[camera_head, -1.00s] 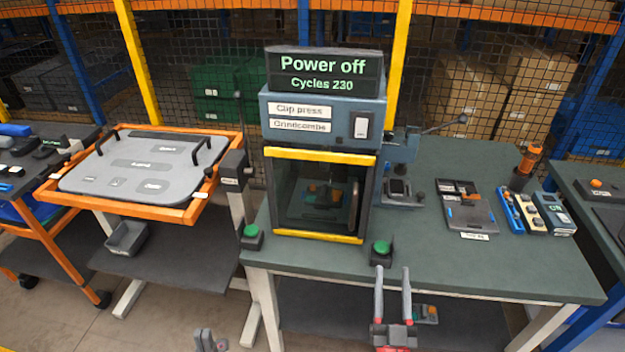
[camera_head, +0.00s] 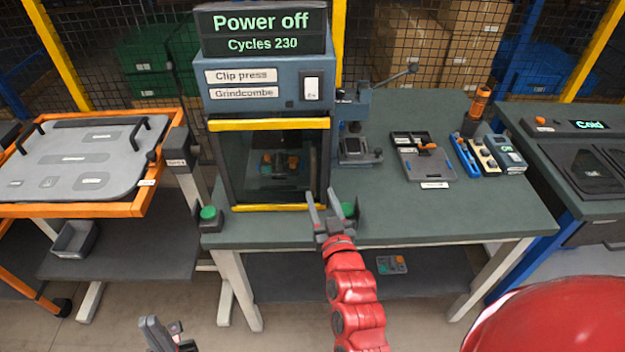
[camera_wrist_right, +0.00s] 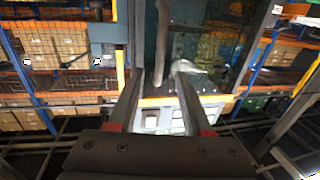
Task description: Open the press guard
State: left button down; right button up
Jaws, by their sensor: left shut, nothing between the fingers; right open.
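The clip press (camera_head: 262,95) stands on the green bench; its display reads "Power off, Cycles 230". Its guard (camera_head: 235,165) is a dark clear panel between yellow bars and looks shut. A fixture with orange parts shows dimly behind it. The guard's upright handle (camera_head: 313,160) is at its right side; it also shows in the right wrist view (camera_wrist_right: 163,45). My right gripper (camera_head: 322,195) is open in front of the guard's lower right corner, just below the handle. In the right wrist view its fingers (camera_wrist_right: 160,70) point towards the handle, with nothing held. My left gripper (camera_head: 160,332) is shut and empty, low at the bottom edge.
Green buttons stand left (camera_head: 209,215) and right (camera_head: 348,210) of the press, the right one close beside my right gripper. A lever device (camera_head: 358,145), a grey tray (camera_head: 425,160) and a blue tray (camera_head: 465,157) are further right. An orange-framed cart (camera_head: 140,205) is at left.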

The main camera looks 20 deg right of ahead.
aim_at(314, 177)
jog(key=w, duration=0.2)
jog(key=w+p, duration=0.1)
jog(key=w, duration=0.2)
jog(key=w+p, duration=0.1)
jog(key=w, duration=0.1)
jog(key=shift+w+d+r, duration=0.1)
jog(key=shift+w+d, duration=0.05)
jog(key=shift+d, duration=0.15)
jog(key=shift+w+p, duration=0.3)
jog(key=shift+w, duration=0.25)
grip_shut()
dwell(0.5)
